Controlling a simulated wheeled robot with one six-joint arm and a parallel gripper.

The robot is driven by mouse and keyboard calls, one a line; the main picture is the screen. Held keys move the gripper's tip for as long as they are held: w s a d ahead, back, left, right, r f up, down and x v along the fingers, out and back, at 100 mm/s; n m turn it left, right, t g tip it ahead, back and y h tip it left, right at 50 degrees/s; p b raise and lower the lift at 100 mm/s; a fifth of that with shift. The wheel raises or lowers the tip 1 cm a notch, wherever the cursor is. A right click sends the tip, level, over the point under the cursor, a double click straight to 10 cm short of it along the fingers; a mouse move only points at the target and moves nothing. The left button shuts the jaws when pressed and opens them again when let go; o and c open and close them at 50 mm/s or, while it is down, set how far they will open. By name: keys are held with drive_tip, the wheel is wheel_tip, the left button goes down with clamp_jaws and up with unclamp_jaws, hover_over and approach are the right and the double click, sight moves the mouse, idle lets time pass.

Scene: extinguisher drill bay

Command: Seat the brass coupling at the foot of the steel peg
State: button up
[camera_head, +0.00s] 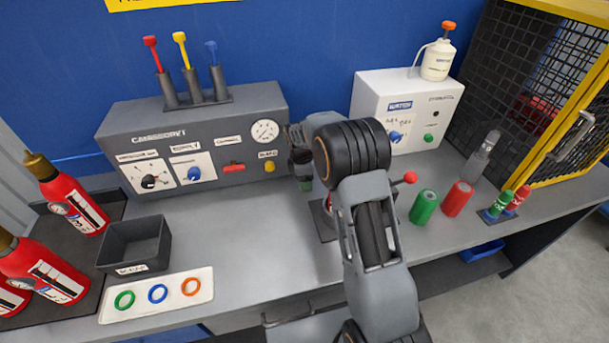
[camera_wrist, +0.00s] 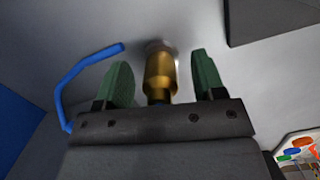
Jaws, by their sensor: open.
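The brass coupling (camera_wrist: 160,78) is a gold-coloured cylinder in the middle of the wrist view. It stands between the two green fingers of my gripper (camera_wrist: 161,60), with a gap on each side. The gripper is open and touches nothing that I can make out. A pale, blurred round shape lies just beyond the coupling's far end; I cannot tell whether it is the steel peg or its base. In the head view my gripper (camera_head: 305,184) points down over the bench, left of my large dark wrist joint. The coupling and peg are hidden there.
A grey control panel (camera_head: 200,135) stands behind left, a white box (camera_head: 405,110) behind right. A red-knobbed lever (camera_head: 408,178), green cylinder (camera_head: 424,207) and red cylinder (camera_head: 457,199) are at the right. A blue bent rod (camera_wrist: 88,66) shows left of the fingers. Bench at centre-left is clear.

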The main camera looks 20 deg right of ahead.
wheel_tip(320, 180, up, 14)
drive_tip(key=a, duration=0.1)
drive_tip(key=shift+w+a+f+b, duration=0.15)
drive_tip(key=shift+w+a+b, duration=0.05)
drive_tip(key=shift+a+b, duration=0.15)
idle(0.5)
